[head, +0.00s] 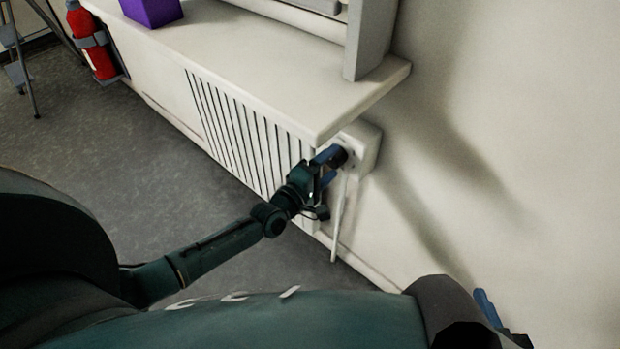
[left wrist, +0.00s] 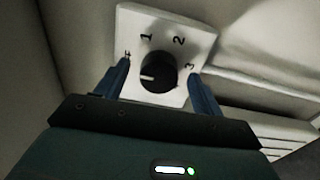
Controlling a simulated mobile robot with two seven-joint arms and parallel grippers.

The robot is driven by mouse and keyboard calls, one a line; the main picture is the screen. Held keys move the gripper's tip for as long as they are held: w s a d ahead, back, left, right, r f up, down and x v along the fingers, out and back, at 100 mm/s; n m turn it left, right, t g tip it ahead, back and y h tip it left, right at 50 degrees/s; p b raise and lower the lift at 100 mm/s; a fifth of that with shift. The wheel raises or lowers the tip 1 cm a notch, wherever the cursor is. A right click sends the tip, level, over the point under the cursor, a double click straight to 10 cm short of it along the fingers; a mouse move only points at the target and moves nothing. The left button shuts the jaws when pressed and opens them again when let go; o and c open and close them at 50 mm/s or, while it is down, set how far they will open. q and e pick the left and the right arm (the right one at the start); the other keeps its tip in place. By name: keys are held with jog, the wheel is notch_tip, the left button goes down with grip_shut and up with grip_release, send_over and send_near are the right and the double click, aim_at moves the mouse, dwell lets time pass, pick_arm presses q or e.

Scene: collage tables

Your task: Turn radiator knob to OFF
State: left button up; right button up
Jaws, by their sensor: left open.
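The radiator knob (left wrist: 158,72) is black and round with a white pointer mark. It sits on a pale square dial plate (left wrist: 168,22) marked 1, 2 and 3, with another label at the left partly hidden by a finger. The pointer mark faces left, towards that label. My left gripper (left wrist: 159,68) is open, with one blue finger on each side of the knob; I cannot tell whether they touch it. In the head view the left gripper (head: 326,164) reaches the dark knob (head: 342,153) at the radiator's right end. One blue finger of my right gripper (head: 487,307) shows at the lower right.
The slatted radiator (head: 235,125) stands under a pale ledge (head: 270,75) that overhangs close above the left gripper. A wall (head: 520,120) rises at the right. A purple box (head: 152,11) and a red extinguisher (head: 90,42) are far left. Grey floor (head: 110,150) is clear.

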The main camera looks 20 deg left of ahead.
pick_arm(q)
jog(key=p+v, duration=0.1)
jog(key=v, duration=1.1)
pick_arm(e)
jog(key=shift+s+d+r+m+h, duration=0.15)
jog(key=shift+d+r+m, duration=0.1)
jog(key=shift+r, duration=0.2)
jog(key=shift+s+d+r+m+h, duration=0.15)
jog(key=shift+d+r, duration=0.1)
jog(key=shift+r, duration=0.2)
pick_arm(q)
jog(key=shift+d, duration=0.1)
pick_arm(e)
jog(key=shift+a+f, duration=0.1)
jog(key=shift+a, duration=0.05)
